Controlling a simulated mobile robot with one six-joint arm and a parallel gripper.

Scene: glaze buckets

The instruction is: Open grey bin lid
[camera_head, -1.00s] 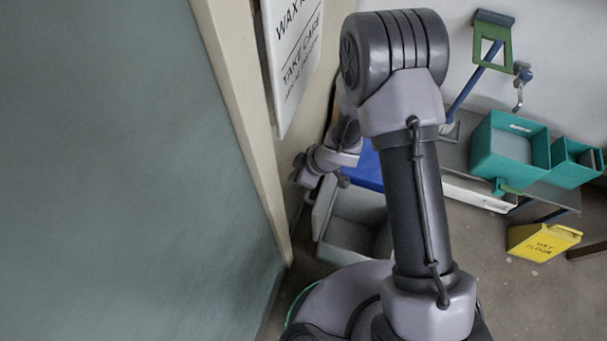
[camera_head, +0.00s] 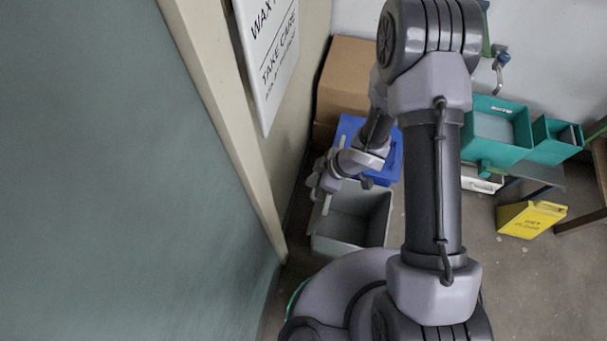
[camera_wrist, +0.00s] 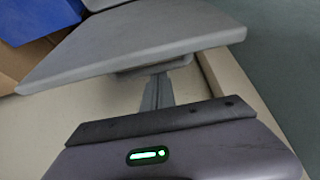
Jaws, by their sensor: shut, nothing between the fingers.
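The grey bin (camera_head: 378,222) stands on the floor in the head view, and I can see into its hollow inside. Its grey lid (camera_head: 321,207) is raised, tilted up along the bin's left side near the wall. In the wrist view the lid (camera_wrist: 135,42) is a broad grey panel across the upper middle. My gripper (camera_head: 322,187) is at the raised lid, above the bin's left side. In the wrist view its narrow fingers (camera_wrist: 158,92) are shut and empty, close to the lid's edge; I cannot tell whether they touch it.
A blue bin (camera_head: 390,160) and cardboard box (camera_head: 343,78) stand behind the grey bin. A wall with a white sign (camera_head: 268,55) is close on the left. Floor at lower right is clear.

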